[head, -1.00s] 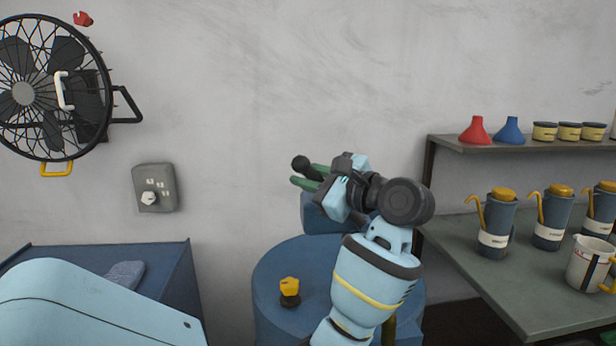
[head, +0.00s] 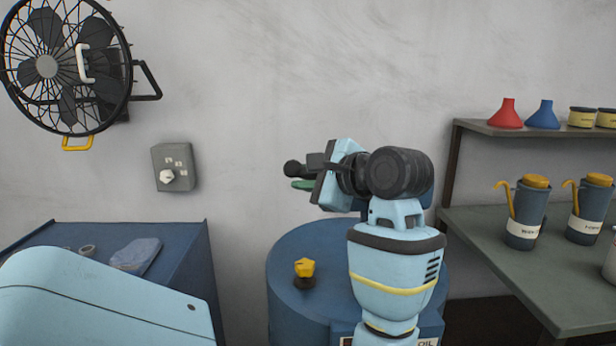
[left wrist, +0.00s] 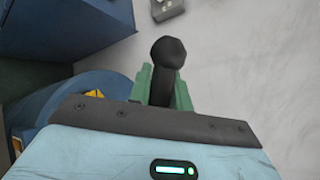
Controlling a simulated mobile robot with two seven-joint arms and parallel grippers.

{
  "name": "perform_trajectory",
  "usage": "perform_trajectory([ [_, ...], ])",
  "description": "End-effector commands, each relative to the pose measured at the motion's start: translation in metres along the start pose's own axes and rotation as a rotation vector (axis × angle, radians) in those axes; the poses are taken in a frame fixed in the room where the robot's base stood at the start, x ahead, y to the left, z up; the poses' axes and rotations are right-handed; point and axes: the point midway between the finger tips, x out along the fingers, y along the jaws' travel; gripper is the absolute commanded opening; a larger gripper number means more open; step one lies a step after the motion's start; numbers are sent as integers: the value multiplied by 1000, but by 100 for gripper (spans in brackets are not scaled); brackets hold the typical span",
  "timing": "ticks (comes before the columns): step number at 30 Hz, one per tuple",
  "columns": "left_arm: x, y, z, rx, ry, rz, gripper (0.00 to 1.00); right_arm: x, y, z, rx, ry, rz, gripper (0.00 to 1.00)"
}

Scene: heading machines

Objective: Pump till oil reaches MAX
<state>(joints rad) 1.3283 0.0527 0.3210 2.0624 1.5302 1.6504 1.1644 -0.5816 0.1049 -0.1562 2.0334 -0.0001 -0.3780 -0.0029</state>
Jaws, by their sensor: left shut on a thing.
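The blue oil drum (head: 300,245) stands in the middle of the head view, with a yellow cap (head: 305,268) on a dark base on its top. The black pump handle (head: 292,168) ends in a round knob, held above the drum. My left gripper (head: 304,184) is shut on it, green fingers on either side. In the left wrist view the handle (left wrist: 167,72) stands between the green fingers (left wrist: 162,90). My arm hides the pump body and part of the drum. I see no oil level or MAX mark. My right gripper is not in view.
A shelf (head: 530,133) with red and blue funnels and a green-grey table (head: 575,275) with blue yellow-lidded cans stand right. A blue bench (head: 185,255) is left. A caged fan (head: 65,65) and a grey switch box (head: 174,167) are on the wall.

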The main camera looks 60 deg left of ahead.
Motion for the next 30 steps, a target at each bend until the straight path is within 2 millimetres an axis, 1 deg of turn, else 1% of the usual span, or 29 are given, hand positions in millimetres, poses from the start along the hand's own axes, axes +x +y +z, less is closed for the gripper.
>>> perform_trajectory([
  [1, 0, 0, 0, 0, -2, 0, 22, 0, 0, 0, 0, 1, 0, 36],
  [5, 0, 0, 0, 0, -2, -1, 39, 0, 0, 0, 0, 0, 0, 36],
  [6, 0, 0, 0, 0, -2, -1, 41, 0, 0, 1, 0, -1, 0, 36],
  [13, 0, 0, 0, 1, -2, -2, 41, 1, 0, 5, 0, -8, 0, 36],
  [16, -4, 0, -1, 1, 0, -2, 41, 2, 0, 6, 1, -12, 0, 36],
  [20, -20, 0, -2, 2, 1, -3, 41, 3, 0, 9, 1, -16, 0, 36],
  [24, -43, 0, -2, 3, 3, -2, 41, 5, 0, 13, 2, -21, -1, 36],
  [30, -69, 0, -1, 2, 0, -2, 41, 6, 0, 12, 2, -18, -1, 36],
])
